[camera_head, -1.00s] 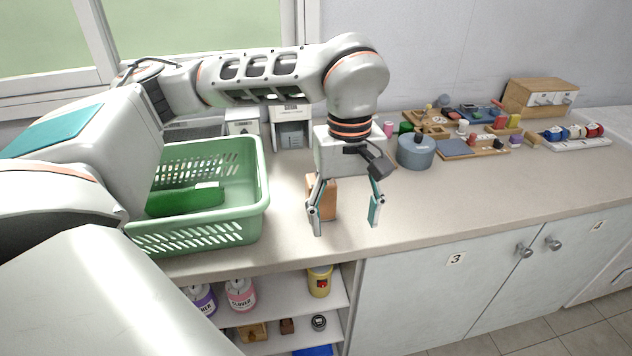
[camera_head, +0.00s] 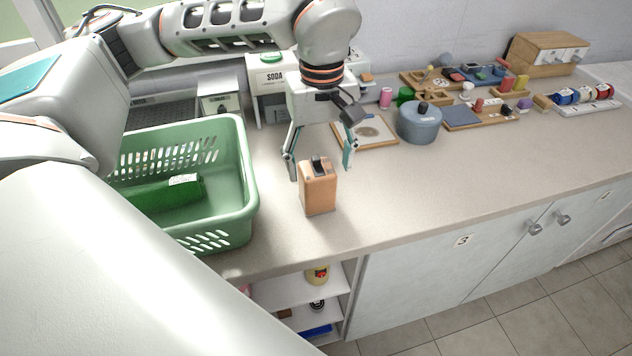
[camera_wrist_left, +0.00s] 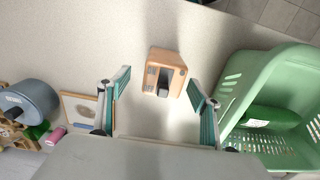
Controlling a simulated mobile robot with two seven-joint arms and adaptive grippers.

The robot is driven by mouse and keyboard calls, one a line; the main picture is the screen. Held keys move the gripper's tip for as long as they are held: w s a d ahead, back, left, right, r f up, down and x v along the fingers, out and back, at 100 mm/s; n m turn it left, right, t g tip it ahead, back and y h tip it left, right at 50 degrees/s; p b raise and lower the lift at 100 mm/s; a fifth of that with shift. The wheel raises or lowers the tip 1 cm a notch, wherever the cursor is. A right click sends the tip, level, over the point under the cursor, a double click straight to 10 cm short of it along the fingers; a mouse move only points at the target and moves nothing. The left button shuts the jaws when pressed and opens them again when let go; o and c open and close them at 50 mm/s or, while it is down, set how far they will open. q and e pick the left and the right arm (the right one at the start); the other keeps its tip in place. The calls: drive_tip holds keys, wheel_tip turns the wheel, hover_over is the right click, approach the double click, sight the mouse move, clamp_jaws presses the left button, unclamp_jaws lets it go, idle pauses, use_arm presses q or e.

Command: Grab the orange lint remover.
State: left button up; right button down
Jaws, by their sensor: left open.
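The orange lint remover (camera_head: 318,192) looks like an upright tan-orange block with a dark part on top. It stands on the counter to the right of the green basket. My left gripper (camera_head: 320,166) is open and empty, pointing down, just behind and above it in the head view. In the left wrist view the lint remover (camera_wrist_left: 166,68) shows ahead of the gap between the spread fingertips (camera_wrist_left: 159,84), with no finger touching it. My right gripper is not in view.
A green basket (camera_head: 246,190) holding a green bottle (camera_head: 165,194) stands at left. A framed board (camera_head: 378,142) and a blue-grey pot (camera_head: 419,124) are behind and to the right. The counter (camera_head: 400,190) right of the lint remover is clear. Open shelves are below.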

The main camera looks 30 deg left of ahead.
use_arm(q)
drive_tip(key=shift+s+a+f, duration=0.1)
drive_tip(key=shift+s+f, duration=0.05)
drive_tip(key=shift+f, duration=1.4)
drive_tip(key=shift+s+a+f, duration=0.1)
drive_tip(key=shift+f, duration=1.4)
drive_tip(key=c, duration=1.5)
drive_tip(key=shift+r, duration=0.1)
